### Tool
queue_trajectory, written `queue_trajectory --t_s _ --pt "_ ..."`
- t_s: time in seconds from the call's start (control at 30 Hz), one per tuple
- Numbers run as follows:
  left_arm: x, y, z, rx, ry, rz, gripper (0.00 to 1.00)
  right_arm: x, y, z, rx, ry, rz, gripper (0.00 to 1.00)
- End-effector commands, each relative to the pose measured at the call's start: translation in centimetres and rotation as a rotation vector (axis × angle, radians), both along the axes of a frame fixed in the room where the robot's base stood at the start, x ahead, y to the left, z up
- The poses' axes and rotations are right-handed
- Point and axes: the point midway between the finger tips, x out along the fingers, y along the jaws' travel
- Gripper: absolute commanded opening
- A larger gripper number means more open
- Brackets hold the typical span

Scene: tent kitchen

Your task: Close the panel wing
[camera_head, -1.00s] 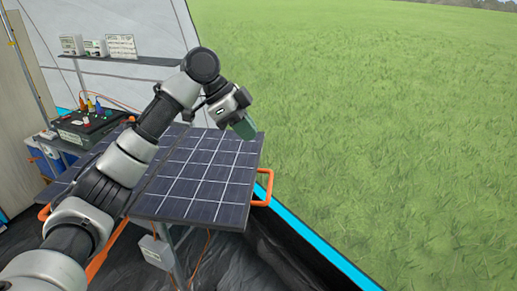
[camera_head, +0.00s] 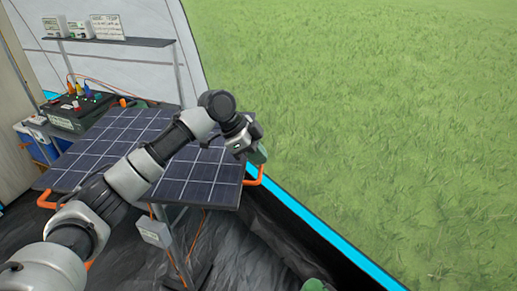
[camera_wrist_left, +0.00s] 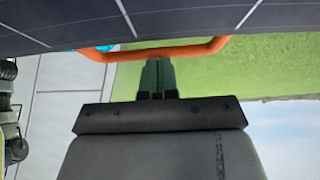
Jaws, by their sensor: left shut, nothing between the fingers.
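The dark blue solar panel (camera_head: 120,135) with white grid lines lies spread out nearly flat on a stand. Its right-hand part (camera_head: 215,190) carries an orange handle (camera_head: 256,177) on the right edge. Another orange handle (camera_head: 46,199) is at the left edge. My left gripper (camera_head: 257,155) is shut and empty at the right edge, close to the right handle. In the left wrist view, the shut green fingers (camera_wrist_left: 158,76) point at the middle of an orange handle (camera_wrist_left: 155,53); I cannot tell whether they touch. A green tip (camera_head: 314,286) at the bottom edge may be my right gripper, mostly cut off.
A black box with coloured plugs (camera_head: 75,112) stands behind the panel at the left, below a shelf (camera_head: 110,42). A grey box (camera_head: 155,232) hangs on the stand. A blue tent edge (camera_head: 310,216) runs along the right; open grass lies beyond.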

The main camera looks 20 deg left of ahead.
Motion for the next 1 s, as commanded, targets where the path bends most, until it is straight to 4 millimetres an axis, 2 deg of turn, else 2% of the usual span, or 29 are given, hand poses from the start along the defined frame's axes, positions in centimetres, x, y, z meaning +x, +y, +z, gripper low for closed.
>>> queue_trajectory --t_s 0.27,0.47,0.67,0.87,1.0 --pt "0.0 0.0 -0.1 0.005 0.001 0.0 0.0 -0.5 0.3 0.0 0.004 0.007 -0.002 0.39" --pt "0.0 -0.2 -1.4 0.05 0.013 -0.001 0.0 -0.5 0.3 0.3 0.004 0.008 -0.002 0.39" --pt "0.0 -0.4 -5.0 0.167 0.043 -0.002 0.0 -0.5 0.3 0.9 0.003 0.009 -0.001 0.39" --pt "-0.2 0.2 -10.3 0.339 0.084 -0.003 0.0 -0.5 0.2 1.3 0.002 0.009 -0.001 0.39" --pt "-0.4 1.3 -14.2 0.47 0.114 -0.002 0.0 -0.5 0.1 1.3 0.0 0.008 0.0 0.39"
